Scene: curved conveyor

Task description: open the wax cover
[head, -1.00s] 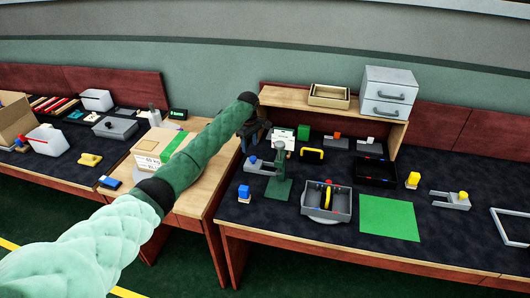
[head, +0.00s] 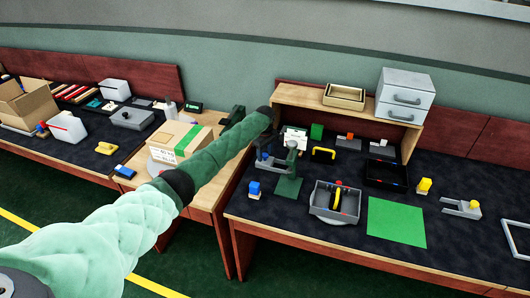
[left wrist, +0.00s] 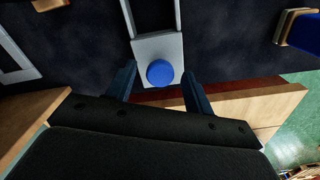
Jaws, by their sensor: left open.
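My left gripper (head: 266,160) hangs low over the near left part of the right table, beside a dark green stand (head: 290,180). In the left wrist view its open fingers (left wrist: 158,85) stand on either side of a round blue knob (left wrist: 160,72). The knob sits on a light grey forked piece (left wrist: 157,46) lying on the dark table top. I cannot tell from the pictures whether the fingers touch the knob. Nothing here is clearly marked as a wax cover. My right gripper is not in view.
A blue block (head: 254,188) stands close to the gripper. A grey bin with a yellow handle (head: 323,211), a green sheet (head: 396,222) and a black tray (head: 372,180) lie to the right. A wooden shelf (head: 300,97) rises behind. A carton (head: 172,137) stands left.

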